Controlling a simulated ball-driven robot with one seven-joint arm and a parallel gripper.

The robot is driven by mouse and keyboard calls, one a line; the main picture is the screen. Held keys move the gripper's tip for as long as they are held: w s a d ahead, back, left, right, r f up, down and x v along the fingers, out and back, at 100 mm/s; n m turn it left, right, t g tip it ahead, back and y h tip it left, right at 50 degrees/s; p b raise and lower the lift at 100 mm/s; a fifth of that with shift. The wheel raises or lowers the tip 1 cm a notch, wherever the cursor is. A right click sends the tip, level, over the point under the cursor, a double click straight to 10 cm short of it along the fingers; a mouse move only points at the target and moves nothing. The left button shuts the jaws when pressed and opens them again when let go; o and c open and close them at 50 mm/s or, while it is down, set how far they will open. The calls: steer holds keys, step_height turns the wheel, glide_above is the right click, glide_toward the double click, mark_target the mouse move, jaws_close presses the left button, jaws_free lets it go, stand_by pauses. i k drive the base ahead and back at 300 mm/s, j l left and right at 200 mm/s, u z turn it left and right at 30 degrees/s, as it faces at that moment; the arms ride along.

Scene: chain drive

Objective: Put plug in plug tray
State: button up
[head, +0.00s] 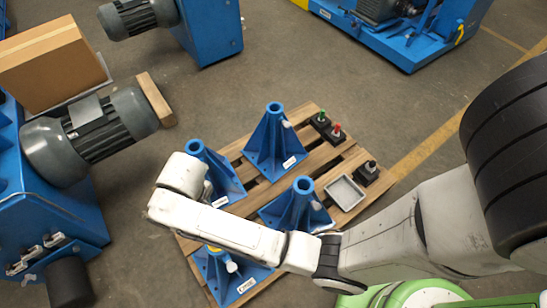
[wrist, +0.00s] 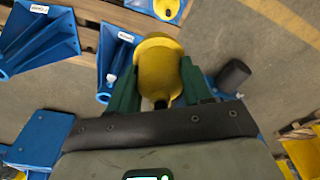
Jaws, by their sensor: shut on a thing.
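In the wrist view my gripper (wrist: 160,82) has its two green fingers closed on the sides of a yellow rounded piece (wrist: 159,58) with a flared rim, which looks like the plug. In the head view my arm reaches left over the pallet, and its white wrist hides the gripper and the held piece. A small shallow grey tray (head: 345,192), likely the plug tray, lies on the right side of the pallet. It looks empty and is well to the right of my wrist.
Several blue stands (head: 274,145) with tubular tops rise from the wooden pallet (head: 330,160). Black blocks with green (head: 321,121), red (head: 337,133) and grey (head: 369,170) tops sit near the tray. Blue machines with grey motors (head: 90,135) stand at left. Open floor lies right of the pallet.

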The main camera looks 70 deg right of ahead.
mark_target(344, 194)
steer(key=j+z, duration=0.1)
steer(key=z, duration=0.3)
steer(key=i+j+z, duration=0.1)
steer(key=z, duration=0.35)
steer(key=j+z, duration=0.2)
steer(key=z, duration=0.2)
steer(key=j+z, duration=0.1)
steer(key=z, duration=0.35)
